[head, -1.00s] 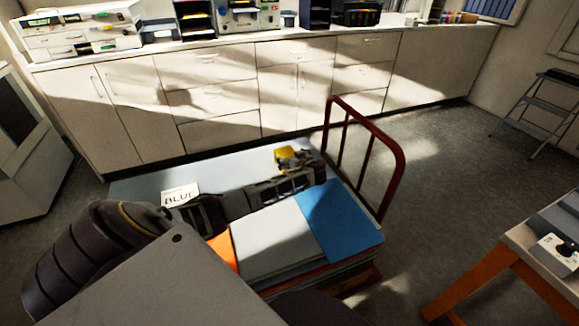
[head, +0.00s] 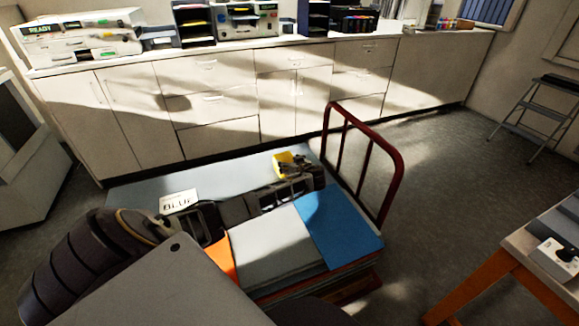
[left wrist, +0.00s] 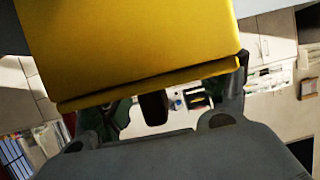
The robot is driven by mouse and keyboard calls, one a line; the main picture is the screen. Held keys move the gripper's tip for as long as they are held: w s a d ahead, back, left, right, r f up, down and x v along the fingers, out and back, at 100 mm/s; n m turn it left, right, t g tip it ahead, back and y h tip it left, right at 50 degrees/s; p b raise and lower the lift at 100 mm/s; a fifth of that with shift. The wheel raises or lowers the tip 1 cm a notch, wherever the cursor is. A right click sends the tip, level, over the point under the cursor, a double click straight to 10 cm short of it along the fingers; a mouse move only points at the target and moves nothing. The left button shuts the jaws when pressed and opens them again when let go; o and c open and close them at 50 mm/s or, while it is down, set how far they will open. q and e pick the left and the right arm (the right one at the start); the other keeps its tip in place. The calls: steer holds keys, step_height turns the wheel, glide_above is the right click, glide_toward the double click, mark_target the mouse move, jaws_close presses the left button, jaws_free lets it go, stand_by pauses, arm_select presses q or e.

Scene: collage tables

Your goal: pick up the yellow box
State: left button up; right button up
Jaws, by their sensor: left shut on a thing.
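The yellow box (head: 285,164) is at the far side of the cart, next to my left gripper (head: 298,168). In the left wrist view the yellow box (left wrist: 130,45) fills the upper part of the picture, right at the fingers. My left gripper (left wrist: 155,110) is shut on it; the fingertips are partly hidden behind the box. In the head view my forearm and wrist reach across the cart from the left. Whether the box touches the cart top I cannot tell. My right gripper is not in view.
The cart (head: 130,193) has a red handle rail (head: 392,185) at its right end. On it lie a white card reading BLUE (head: 179,199) and blue (head: 338,222), grey and orange sheets. A long white cabinet (head: 215,100) stands behind; a table (head: 520,245) is at lower right.

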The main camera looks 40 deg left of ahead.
arm_select(q)
steer(key=shift+r, duration=0.65)
step_height(320, 180, up, 7)
steer(key=shift+p, duration=0.5)
steer(key=shift+r, duration=0.75)
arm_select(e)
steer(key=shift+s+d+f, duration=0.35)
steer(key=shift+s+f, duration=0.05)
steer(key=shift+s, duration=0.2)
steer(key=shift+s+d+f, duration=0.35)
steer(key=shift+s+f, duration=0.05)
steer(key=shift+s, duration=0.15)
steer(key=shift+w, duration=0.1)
